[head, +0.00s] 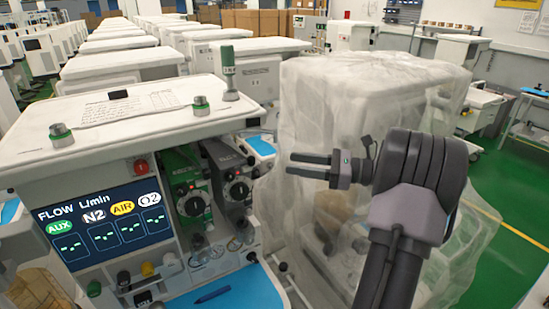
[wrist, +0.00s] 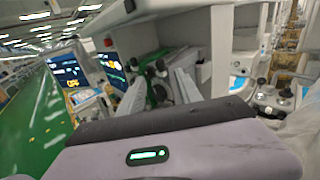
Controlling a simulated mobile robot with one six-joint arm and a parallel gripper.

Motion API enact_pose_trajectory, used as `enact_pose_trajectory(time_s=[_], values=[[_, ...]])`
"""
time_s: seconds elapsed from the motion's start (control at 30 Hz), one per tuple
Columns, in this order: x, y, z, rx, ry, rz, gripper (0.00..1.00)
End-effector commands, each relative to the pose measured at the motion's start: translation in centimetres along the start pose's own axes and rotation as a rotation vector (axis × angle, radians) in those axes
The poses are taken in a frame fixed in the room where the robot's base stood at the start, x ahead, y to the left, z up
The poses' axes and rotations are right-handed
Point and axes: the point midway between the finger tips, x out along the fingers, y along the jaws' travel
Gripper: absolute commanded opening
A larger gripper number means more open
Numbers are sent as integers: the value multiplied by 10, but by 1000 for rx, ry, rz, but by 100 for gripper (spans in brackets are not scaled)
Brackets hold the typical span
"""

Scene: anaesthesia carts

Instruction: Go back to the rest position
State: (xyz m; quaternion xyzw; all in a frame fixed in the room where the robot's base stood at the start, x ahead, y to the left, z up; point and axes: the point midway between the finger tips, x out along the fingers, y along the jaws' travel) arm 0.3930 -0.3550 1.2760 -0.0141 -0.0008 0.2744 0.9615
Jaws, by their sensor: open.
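My gripper (head: 311,165) shows in the head view with its two dark fingers apart, pointing left, and nothing between them. It hangs in the air right of the anaesthesia cart (head: 115,135), in front of a plastic-covered cart (head: 345,90). The wrist view shows my gripper's two pale fingers (wrist: 162,88) spread, aimed toward the cart's dark recess. The cart has a lit flow display (head: 105,222), a green vaporizer (head: 188,190) and a grey vaporizer (head: 232,178) beside it.
A blue work surface (head: 232,292) with a dark blue pen (head: 213,294) on it lies low on the cart. Rows of covered carts fill the back left. Green floor (head: 500,185) is clear at the right.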

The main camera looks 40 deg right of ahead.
Motion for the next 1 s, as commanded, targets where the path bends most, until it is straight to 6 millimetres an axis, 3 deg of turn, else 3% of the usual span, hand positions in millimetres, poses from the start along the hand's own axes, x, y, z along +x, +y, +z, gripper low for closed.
enact_pose_trajectory(time_s=[0.17, 0.53, 0.67, 0.77, 0.8, 0.87, 0.9, 0.97, 1.0], values=[[-17, 0, 0, 0, 0, 0, 42], [-17, 0, 0, 0, 0, 1, 42], [4, 15, 0, -33, 46, 52, 42], [58, 65, -4, -141, 180, 202, 42], [82, 95, -7, -209, 249, 283, 42], [111, 145, -15, -333, 354, 411, 42], [125, 180, -22, -429, 422, 499, 42], [137, 234, -35, -604, 520, 635, 42], [140, 270, -46, -745, 580, 729, 42]])
